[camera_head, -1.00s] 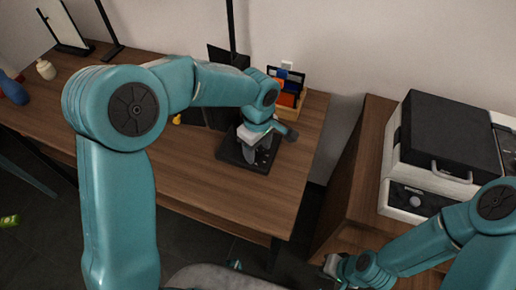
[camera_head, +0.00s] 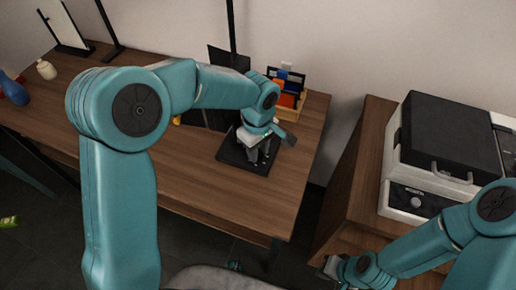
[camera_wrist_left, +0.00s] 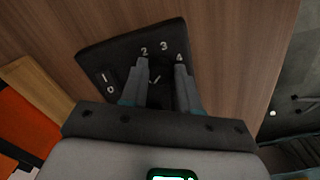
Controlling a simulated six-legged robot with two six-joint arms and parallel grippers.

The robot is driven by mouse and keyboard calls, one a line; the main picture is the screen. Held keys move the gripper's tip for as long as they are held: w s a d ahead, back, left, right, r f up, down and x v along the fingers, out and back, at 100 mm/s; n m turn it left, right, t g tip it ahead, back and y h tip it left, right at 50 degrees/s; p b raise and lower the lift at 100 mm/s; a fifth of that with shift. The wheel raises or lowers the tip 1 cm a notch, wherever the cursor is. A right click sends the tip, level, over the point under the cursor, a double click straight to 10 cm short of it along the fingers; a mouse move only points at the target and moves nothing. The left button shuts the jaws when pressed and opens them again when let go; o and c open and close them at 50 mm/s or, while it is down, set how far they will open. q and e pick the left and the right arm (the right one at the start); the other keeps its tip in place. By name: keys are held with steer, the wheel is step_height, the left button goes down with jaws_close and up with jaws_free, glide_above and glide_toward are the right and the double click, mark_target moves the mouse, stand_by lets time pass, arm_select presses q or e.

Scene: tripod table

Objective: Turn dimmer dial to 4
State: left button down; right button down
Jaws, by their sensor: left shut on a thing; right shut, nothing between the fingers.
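The dimmer (camera_head: 229,155) is a flat black plate on the wooden table, under my left gripper. In the left wrist view its plate (camera_wrist_left: 98,58) shows white numbers 0, 1, 2, 3 and 4 in an arc. My left gripper (camera_head: 258,160) points down at the plate. In the left wrist view its two grey fingers (camera_wrist_left: 162,80) are shut on the dark dial (camera_wrist_left: 160,92), which is mostly hidden between them. A small white mark shows near the dial, but I cannot tell which number it points to. My right gripper (camera_head: 334,268) is shut and empty at the lower right, away from the dimmer.
A wooden organizer (camera_head: 292,110) with orange and blue items stands behind the dimmer. A dark upright pole (camera_head: 231,28) rises at the table's back. A black-and-white appliance (camera_head: 440,145) sits on the right cabinet. The table's front middle (camera_head: 200,190) is clear.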

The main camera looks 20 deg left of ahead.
arm_select(q)
steer(key=m, duration=1)
steer(key=shift+m+p, duration=0.3)
steer(key=m+p, duration=0.1)
steer(key=m, duration=0.4)
steer(key=m+p, duration=0.1)
steer(key=m, duration=0.4)
steer(key=shift+m, duration=0.5)
steer(key=c, duration=0.8)
jaws_free()
steer(key=shift+w, duration=0.1)
